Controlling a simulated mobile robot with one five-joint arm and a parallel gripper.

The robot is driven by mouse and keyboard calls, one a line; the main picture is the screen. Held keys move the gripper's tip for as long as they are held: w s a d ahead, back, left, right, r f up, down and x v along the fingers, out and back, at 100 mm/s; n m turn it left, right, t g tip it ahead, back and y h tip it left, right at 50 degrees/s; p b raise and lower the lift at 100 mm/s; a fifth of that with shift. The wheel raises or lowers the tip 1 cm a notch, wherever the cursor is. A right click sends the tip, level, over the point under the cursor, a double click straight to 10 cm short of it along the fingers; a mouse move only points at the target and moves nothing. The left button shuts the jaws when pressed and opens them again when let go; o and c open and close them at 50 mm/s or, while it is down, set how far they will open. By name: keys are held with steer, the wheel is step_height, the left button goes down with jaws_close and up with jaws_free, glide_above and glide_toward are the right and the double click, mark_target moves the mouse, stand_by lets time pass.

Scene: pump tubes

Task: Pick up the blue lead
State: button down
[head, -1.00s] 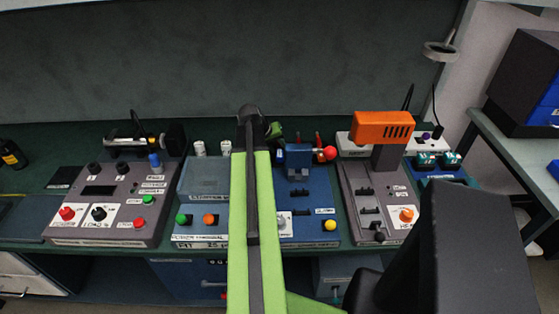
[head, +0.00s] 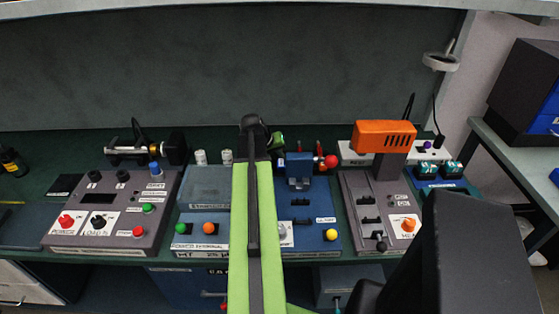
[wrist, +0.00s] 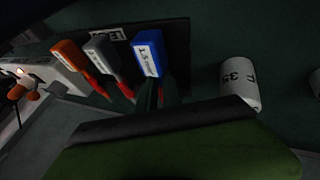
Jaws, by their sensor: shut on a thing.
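The blue lead (wrist: 148,51) has a blue handle with a white label reading 1.5 mm. It stands at the right end of a row in the wrist view, beside a grey lead (wrist: 102,53) and an orange one (wrist: 70,57). My gripper (wrist: 158,96) is shut on the blue lead, around its lower part below the blue handle; the fingers are dark and the exact contact is hard to see. In the head view my gripper (head: 277,141) is mostly behind my green arm, and I cannot make out the blue lead there.
A white labelled cylinder (wrist: 239,86) stands right of the leads. In the head view, a blue station (head: 310,215) and an orange-topped device (head: 384,136) lie to the right. A grey control box (head: 112,210) is at the left. A dark wall closes the back.

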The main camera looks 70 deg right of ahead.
step_height(320, 180, up, 10)
steer(key=p, duration=1)
